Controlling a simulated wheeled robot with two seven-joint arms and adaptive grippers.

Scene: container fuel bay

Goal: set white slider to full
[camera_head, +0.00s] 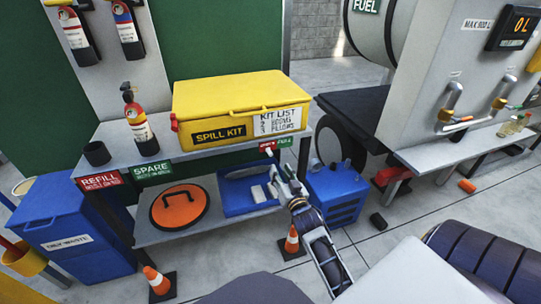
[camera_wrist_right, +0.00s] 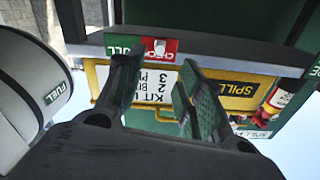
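The white slider (camera_wrist_right: 159,47) is a small white knob on a red CHECK label (camera_wrist_right: 170,57), beside a green FULL label (camera_wrist_right: 120,45) in the wrist view, which is upside down. In the head view the red label (camera_head: 267,149) and the green FULL label (camera_head: 284,142) sit on the shelf's front edge; the knob is too small to make out there. My right gripper (camera_head: 272,167) is in front of and just below the labels. In the wrist view its fingers (camera_wrist_right: 158,70) are apart and empty, with the slider between and beyond them. My left gripper is not in view.
The yellow spill kit box (camera_head: 241,97) stands on the shelf (camera_head: 204,158) above the labels. A blue tray (camera_head: 233,204) lies on the lower shelf behind my right gripper.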

